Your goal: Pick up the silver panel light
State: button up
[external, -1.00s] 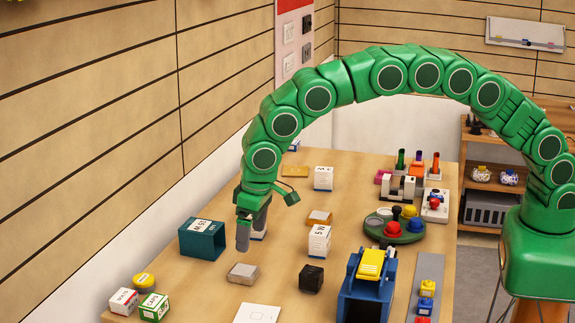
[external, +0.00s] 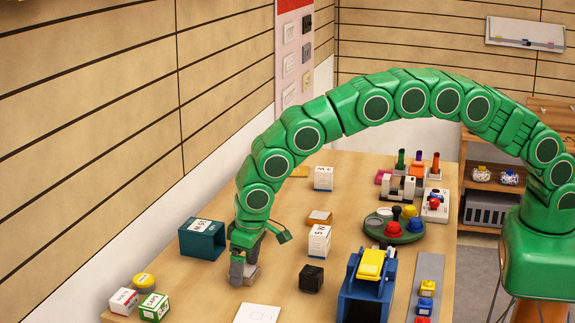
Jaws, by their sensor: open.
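The silver panel light (external: 251,277) is a small flat grey block lying on the wooden table, left of the black cube. My gripper (external: 244,271) points down at it and is open. One finger is low at the block's left side. The fingers and wrist hide part of the block. I cannot tell whether the fingers touch it.
A teal open box (external: 202,238) stands just left of my gripper, and a black cube (external: 311,278) to the right. A white labelled box (external: 319,241) is behind that cube. A white flat panel (external: 257,313) lies in front. Small boxes (external: 154,306) sit front left.

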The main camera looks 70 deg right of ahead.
aim_at(245, 271)
jog(key=shift+f, duration=0.3)
jog(key=c, duration=1.2)
jog(key=shift+o, duration=0.2)
jog(key=shift+r, duration=0.1)
jog(key=shift+w+r, duration=0.1)
jog(key=shift+r, duration=1.65)
jog(key=s+d+r, duration=0.2)
jog(key=s+r, duration=0.2)
jog(key=s, duration=0.2)
jog(key=s+d+r, duration=0.3)
jog(key=s+r, duration=0.2)
jog(key=s, duration=0.2)
jog(key=shift+d+r, duration=0.25)
jog(key=shift+d, duration=0.1)
